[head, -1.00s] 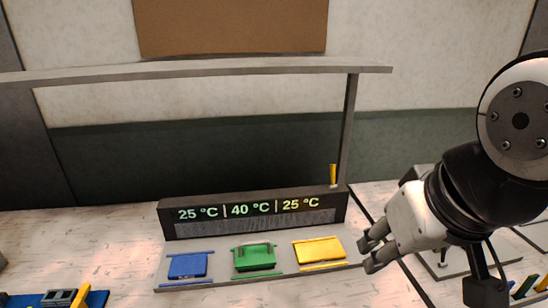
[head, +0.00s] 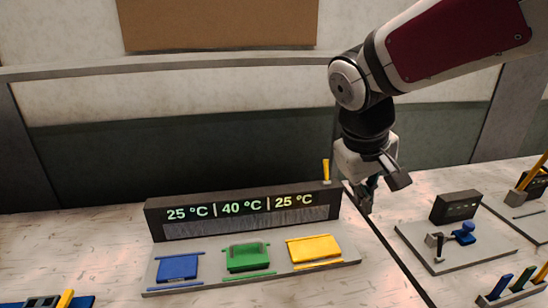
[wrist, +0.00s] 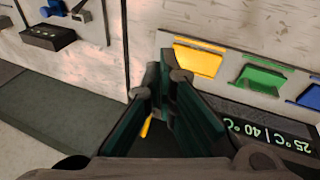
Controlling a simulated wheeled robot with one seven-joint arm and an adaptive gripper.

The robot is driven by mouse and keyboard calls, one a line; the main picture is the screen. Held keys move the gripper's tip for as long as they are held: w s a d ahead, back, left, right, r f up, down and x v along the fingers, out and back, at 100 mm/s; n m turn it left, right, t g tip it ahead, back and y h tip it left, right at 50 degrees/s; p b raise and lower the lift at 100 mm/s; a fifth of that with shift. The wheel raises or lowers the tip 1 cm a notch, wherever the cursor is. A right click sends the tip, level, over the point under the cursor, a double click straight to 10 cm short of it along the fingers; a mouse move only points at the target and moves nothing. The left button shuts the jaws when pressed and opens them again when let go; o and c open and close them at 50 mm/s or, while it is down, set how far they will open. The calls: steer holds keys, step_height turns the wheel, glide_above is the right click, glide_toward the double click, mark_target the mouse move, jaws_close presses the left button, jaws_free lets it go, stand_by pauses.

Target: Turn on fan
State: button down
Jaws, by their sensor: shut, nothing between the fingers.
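No fan can be made out for certain. A small upright yellow lever (head: 326,170) stands on the right end of the dark display housing (head: 240,229), which reads 25 °C, 40 °C and 25 °C. My gripper (head: 374,193) is shut and empty, pointing down, just right of the lever in the head view and apart from it there. In the wrist view the shut fingertips (wrist: 160,78) are in the middle, and part of the yellow lever (wrist: 146,127) shows beside the fingers. The rest of the lever is hidden behind them.
Blue (head: 178,268), green (head: 247,256) and yellow (head: 314,249) plates sit on a tray before the display. A grey frame's bar (head: 150,66) runs behind it. At right, a station (head: 455,240) holds a dark box and a blue-knobbed part.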

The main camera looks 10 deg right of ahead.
steer(key=w+d+f+n+h+b, duration=0.1)
steer(key=w+f+h, duration=0.25)
steer(key=w, duration=0.55)
steer(key=n+t+h+b, duration=0.2)
steer(key=n+h, duration=0.2)
steer(key=h, duration=0.2)
glide_toward(326, 172)
steer(key=d, duration=0.2)
steer(key=w+a+t, duration=0.1)
steer(key=w+a+f+n+t, duration=0.1)
steer(key=w+a, duration=0.1)
steer(key=w+a+f+n+t+h, duration=0.1)
steer(key=a, duration=0.1)
steer(key=shift+w+b, duration=0.3)
steer(key=shift+w, duration=0.1)
steer(key=shift+w+a+n, duration=0.25)
steer(key=shift+n, duration=0.15)
steer(key=d+p, duration=0.2)
steer(key=d, duration=0.7)
steer(key=shift+w+d+f, duration=0.2)
steer(key=shift+w, duration=0.3)
steer(key=shift+a+t, duration=0.15)
steer(key=shift+t, duration=0.25)
